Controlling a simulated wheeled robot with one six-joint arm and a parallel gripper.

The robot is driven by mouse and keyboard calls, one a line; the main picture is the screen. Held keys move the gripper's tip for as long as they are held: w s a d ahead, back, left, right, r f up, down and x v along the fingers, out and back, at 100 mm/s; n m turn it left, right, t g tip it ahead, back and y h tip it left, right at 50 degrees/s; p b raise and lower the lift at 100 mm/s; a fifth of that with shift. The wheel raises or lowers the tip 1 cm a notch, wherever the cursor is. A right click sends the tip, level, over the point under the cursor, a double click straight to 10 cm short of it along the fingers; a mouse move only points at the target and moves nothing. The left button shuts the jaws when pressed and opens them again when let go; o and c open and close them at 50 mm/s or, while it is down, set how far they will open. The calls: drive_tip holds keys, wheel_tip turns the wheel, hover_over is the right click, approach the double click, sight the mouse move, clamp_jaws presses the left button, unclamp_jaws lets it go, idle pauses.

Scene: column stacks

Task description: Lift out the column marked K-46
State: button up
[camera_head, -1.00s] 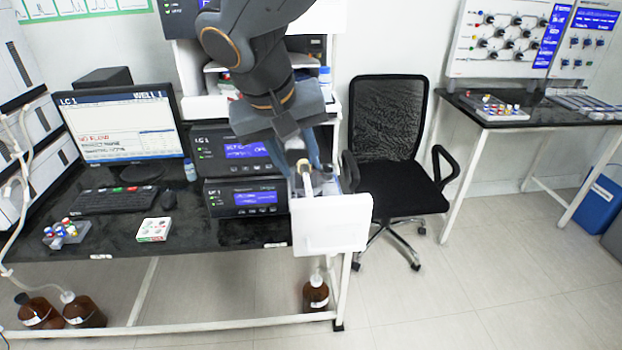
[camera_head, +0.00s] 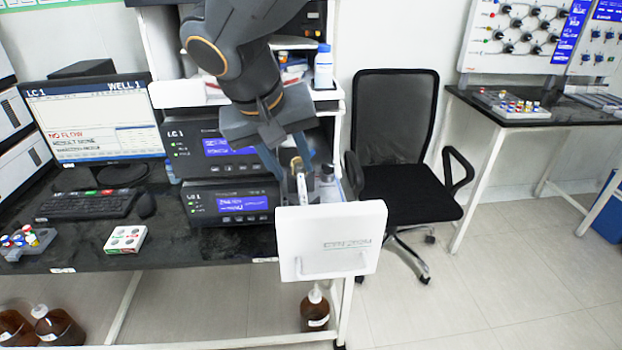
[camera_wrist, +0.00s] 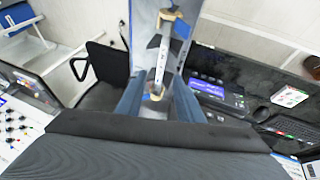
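A slim silver column (camera_wrist: 160,62) with brass-coloured ends stands in front of my gripper in the wrist view. Its brass end (camera_head: 297,163) and part of its body also show in the head view, just behind the white panel. No K-46 mark is readable on it. My gripper (camera_wrist: 159,93) has its two blue-grey fingers spread, one on each side of the column, with gaps visible. In the head view, my gripper (camera_head: 293,172) points down behind the top edge of the white panel (camera_head: 325,225), which hides the lower part of the column.
Stacked instruments (camera_head: 228,203) stand close left of my gripper. A small box (camera_head: 125,239), keyboard (camera_head: 88,205) and vial rack (camera_head: 28,243) are on the black bench. An office chair (camera_head: 400,150) stands to the right. A brown bottle (camera_head: 314,312) stands below the panel.

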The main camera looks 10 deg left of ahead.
sight(301, 189)
drive_tip(key=p+x, duration=0.2)
drive_tip(key=x, duration=0.5)
drive_tip(key=shift+s+f, duration=0.15)
drive_tip(key=shift+f, duration=0.1)
clamp_jaws()
